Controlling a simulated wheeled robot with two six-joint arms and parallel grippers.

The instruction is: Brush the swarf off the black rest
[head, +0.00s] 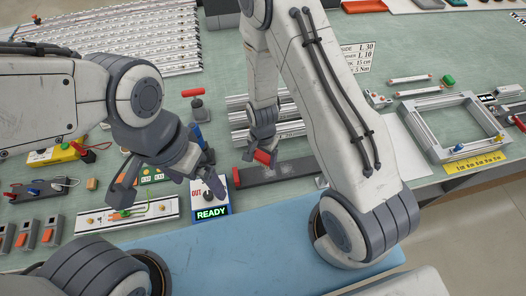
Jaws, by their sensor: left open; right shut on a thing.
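The black rest (300,168) is a long dark bar lying on the green bench, right of centre in the head view. Pale specks that look like swarf (283,170) show on its top near the middle. My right gripper (263,152) is over the left part of the rest, shut on a red-handled brush (262,157). The bristles are hidden or too small to make out, so I cannot tell whether they touch the rest. My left gripper (168,192) is open and empty, left of the rest, with its fingers spread wide.
Metal rails (285,112) lie behind the rest. An aluminium frame (437,142) is to the right.

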